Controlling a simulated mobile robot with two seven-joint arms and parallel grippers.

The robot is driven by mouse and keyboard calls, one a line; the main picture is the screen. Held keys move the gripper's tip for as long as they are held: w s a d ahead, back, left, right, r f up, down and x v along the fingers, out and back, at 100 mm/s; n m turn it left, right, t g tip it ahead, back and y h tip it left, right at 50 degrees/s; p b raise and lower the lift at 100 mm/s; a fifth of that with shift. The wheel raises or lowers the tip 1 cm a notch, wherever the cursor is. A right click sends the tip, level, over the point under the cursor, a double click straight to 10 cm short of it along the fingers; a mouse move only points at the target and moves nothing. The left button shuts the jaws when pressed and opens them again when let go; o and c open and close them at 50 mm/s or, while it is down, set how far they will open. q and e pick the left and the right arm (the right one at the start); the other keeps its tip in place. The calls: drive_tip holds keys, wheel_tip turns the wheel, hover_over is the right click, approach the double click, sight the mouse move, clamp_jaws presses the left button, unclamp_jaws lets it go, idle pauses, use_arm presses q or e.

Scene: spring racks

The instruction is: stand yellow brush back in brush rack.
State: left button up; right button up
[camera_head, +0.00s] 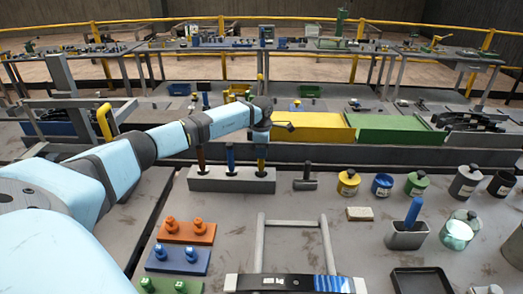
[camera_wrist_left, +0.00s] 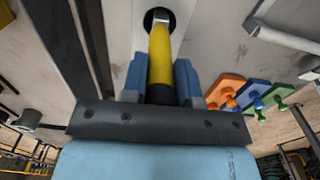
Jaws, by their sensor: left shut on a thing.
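The yellow brush (camera_wrist_left: 160,55) is held upright between the blue fingers of my left gripper (camera_wrist_left: 160,82) in the left wrist view. Its light metal-coloured lower part reaches into a dark round hole; how deep it sits cannot be told. In the head view, my left gripper (camera_head: 262,136) is over the right end of the grey brush rack (camera_head: 205,184), and the yellow brush (camera_head: 261,163) shows below it at the right hole. My right gripper is not in view.
A brown brush (camera_head: 200,157) and a blue brush (camera_head: 230,157) stand in the rack's other holes. A dark hammer-like tool (camera_head: 306,179) stands right of the rack. Orange (camera_head: 187,232) and blue (camera_head: 178,260) peg blocks lie in front. Several pots stand at the right.

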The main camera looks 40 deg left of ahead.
use_arm(q)
drive_tip(key=shift+f, duration=0.35)
drive_tip(key=o, duration=1.5)
drive_tip(key=shift+r+p, duration=1.8)
drive_tip(key=shift+r, duration=1.7)
